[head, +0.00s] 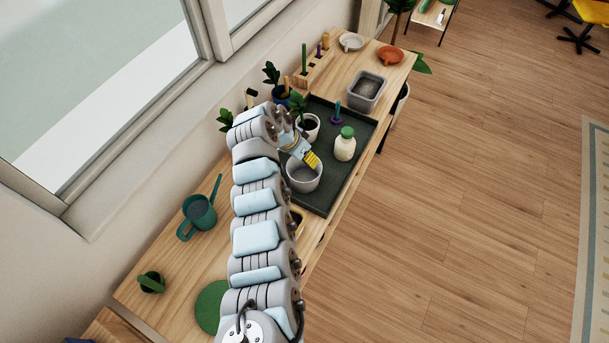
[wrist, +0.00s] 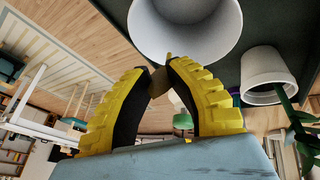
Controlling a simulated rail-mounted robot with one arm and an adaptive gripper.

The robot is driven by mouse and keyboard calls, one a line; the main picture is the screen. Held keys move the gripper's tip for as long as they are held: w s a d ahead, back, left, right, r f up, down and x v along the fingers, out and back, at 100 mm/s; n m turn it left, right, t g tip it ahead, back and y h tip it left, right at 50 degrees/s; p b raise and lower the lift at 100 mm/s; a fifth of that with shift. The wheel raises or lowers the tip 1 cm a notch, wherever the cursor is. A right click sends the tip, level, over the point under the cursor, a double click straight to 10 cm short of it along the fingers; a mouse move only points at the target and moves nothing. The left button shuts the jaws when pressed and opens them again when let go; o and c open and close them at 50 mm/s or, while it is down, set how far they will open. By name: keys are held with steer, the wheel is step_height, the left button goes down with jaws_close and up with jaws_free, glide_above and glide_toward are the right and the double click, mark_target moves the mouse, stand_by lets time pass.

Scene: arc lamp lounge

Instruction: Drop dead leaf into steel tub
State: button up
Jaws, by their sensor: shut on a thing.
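My gripper (head: 313,161) has yellow ridged fingers and is over the dark green tray on the bench, by a round light-grey tub (head: 303,178). In the wrist view my gripper (wrist: 161,67) is shut on a small brown dead leaf (wrist: 159,83), held between the black finger pads. The tub's pale wall (wrist: 222,45) is just past the fingertips in that view. The leaf is hidden in the head view. I cannot tell whether the leaf is directly over the tub's opening or beside it.
A white bottle with a green cap (head: 345,147) stands right of the tub. A white potted plant (head: 307,128) is behind it. A grey rectangular bin (head: 366,91) stands farther back. A green watering can (head: 198,217) is left of my arm on the wooden bench.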

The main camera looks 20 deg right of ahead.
steer(key=shift+f+b, duration=0.95)
steer(key=shift+f, duration=1.25)
steer(key=o, duration=0.7)
steer(key=shift+o, duration=0.2)
steer(key=v, duration=1.2)
